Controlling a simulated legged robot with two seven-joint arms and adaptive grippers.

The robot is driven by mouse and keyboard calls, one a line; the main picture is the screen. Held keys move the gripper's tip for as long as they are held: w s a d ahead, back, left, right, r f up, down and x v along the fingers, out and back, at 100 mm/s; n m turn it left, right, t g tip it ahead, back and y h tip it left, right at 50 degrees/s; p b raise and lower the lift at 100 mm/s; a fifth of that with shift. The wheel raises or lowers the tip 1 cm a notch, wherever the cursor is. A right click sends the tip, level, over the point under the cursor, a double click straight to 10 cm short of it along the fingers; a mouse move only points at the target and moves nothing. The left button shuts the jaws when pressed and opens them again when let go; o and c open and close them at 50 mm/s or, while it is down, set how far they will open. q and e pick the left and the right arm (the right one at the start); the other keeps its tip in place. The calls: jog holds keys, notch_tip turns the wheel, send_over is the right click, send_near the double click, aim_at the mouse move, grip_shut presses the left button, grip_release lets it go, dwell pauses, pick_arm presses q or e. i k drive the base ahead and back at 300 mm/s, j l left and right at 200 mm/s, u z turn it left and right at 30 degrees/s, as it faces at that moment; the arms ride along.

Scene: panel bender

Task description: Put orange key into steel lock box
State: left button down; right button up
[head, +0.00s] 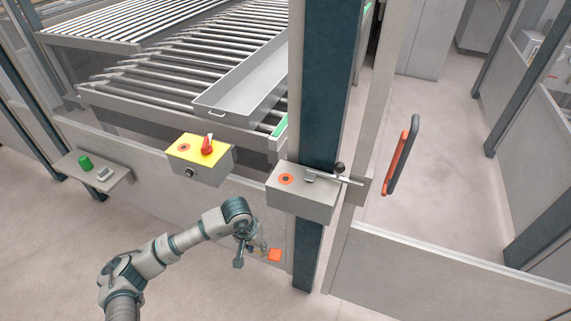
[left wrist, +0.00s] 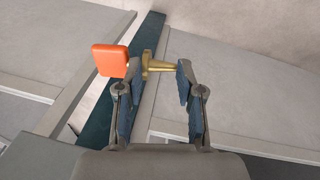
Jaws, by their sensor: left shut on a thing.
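The orange key (head: 274,255) has a square orange head and a brass-coloured shaft. My left gripper (head: 257,249) is shut on it, in front of the grey fence panel. In the left wrist view the fingers of the gripper (left wrist: 158,70) hold the brass part of the key (left wrist: 110,60), with the orange head sticking out to the left. The steel lock box (head: 300,204) is a grey box on the dark post, above and right of the gripper. An orange ring with a dark centre is on its top, beside a metal bolt. The key is apart from the box. My right gripper is out of view.
A yellow-topped box (head: 200,158) with a red switch is left of the lock box. A small shelf (head: 92,176) holds a green object (head: 85,163) and a small grey device. A gate handle (head: 402,157) stands right. Roller conveyors (head: 150,80) lie behind the fence.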

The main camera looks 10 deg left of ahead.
aim_at(304, 192)
jog(key=i+u, duration=0.35)
jog(key=i+l+u, duration=0.35)
jog(key=k+j, duration=0.05)
jog(key=j, duration=0.05)
